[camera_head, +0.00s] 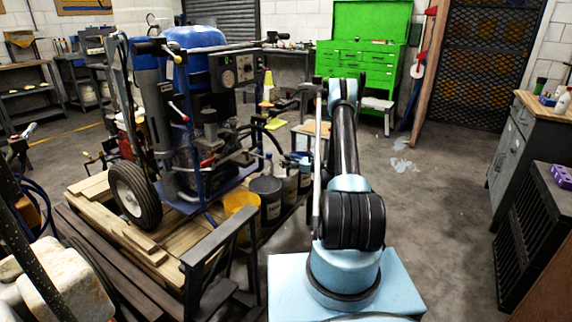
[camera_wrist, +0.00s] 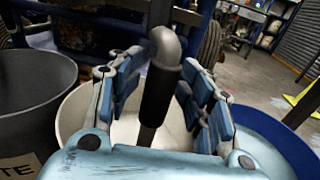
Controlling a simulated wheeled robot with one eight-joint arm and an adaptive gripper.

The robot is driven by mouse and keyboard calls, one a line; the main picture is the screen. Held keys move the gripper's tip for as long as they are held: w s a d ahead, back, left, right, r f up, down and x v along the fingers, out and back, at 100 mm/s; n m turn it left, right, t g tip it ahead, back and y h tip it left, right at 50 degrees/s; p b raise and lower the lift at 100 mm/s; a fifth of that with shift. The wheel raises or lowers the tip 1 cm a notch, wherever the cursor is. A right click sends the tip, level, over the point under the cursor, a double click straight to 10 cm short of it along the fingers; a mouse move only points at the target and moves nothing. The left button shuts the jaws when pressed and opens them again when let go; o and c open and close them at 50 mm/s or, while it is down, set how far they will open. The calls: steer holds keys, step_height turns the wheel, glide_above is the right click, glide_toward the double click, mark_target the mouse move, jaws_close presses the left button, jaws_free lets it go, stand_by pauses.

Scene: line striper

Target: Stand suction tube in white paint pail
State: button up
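The suction tube, a grey metal elbow with a black grip (camera_wrist: 162,92), stands slightly tilted between the two fingers of my gripper (camera_wrist: 160,75) in the wrist view. Blue pads flank the grip on both sides; I cannot tell whether they press on it. The tube's lower end runs down in front of a pale-lined pail (camera_wrist: 74,118) and is partly hidden by my gripper. A dark grey pail (camera_wrist: 35,85) with a label ending in "TE" stands left of it. In the head view my arm hides the gripper and the tube.
The striper (camera_head: 200,100) stands on wooden planks (camera_head: 150,240) at left. A yellow bucket (camera_head: 243,208) and a grey pail (camera_head: 268,190) stand beside it, left of my arm. A dark cabinet (camera_head: 507,150) is at right. Open floor (camera_head: 440,200) lies between it and my arm.

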steer(key=v, duration=0.7)
steer(key=shift+d, duration=0.2)
stand_by(0.4)
